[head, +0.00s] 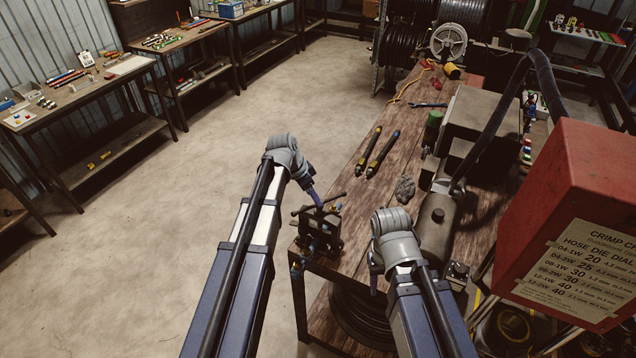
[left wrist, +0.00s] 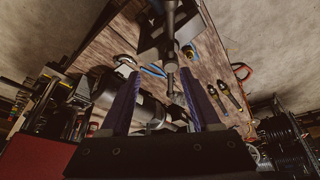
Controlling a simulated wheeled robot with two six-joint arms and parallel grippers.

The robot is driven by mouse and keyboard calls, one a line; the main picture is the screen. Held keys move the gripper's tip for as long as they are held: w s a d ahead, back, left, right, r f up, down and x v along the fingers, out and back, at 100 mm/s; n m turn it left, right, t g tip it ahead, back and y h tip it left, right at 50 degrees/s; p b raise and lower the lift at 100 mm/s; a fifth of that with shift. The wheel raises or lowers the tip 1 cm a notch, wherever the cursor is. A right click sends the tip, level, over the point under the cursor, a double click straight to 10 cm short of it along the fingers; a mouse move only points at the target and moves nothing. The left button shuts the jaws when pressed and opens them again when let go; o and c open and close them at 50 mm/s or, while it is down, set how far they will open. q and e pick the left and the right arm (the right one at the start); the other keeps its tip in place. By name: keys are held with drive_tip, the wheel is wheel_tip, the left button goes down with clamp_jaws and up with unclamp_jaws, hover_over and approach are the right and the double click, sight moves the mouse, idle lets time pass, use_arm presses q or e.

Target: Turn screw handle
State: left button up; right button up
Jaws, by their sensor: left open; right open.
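A dark vise (head: 318,232) is fixed at the near left corner of the wooden bench. Its screw handle, a thin cross bar (head: 334,198), shows at the top of the vise. My left gripper (head: 317,198) is right at this handle, its fingers partly hidden. In the left wrist view, my open left gripper (left wrist: 160,84) has one finger on each side of a dark shaft (left wrist: 171,60) of the vise. I cannot tell whether either finger touches it. My right gripper (head: 376,272) is low beside the bench's near edge, mostly hidden behind its own wrist; nothing shows in it.
A red box with a label (head: 585,215) stands at right. The concrete floor (head: 250,110) left of the bench is clear.

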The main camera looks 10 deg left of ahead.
use_arm(q)
drive_tip(key=shift+w+a+r+p, duration=0.2)
drive_tip(key=shift+w+a+r, duration=0.1)
drive_tip(key=shift+r, duration=0.2)
drive_tip(key=shift+w+a+r+p, duration=0.15)
drive_tip(key=shift+w+a+r, duration=0.15)
drive_tip(key=shift+r, duration=0.15)
drive_tip(key=shift+f, duration=0.1)
use_arm(e)
drive_tip(key=shift+r, duration=0.8)
use_arm(q)
drive_tip(key=shift+f, duration=0.1)
use_arm(e)
drive_tip(key=shift+f, duration=0.1)
use_arm(q)
drive_tip(key=b+x, duration=0.7)
drive_tip(key=shift+w+d+f, duration=0.2)
drive_tip(key=shift+f, duration=0.05)
use_arm(e)
wheel_tip(320, 180, down, 7)
use_arm(q)
drive_tip(key=shift+r, duration=0.1)
clamp_jaws()
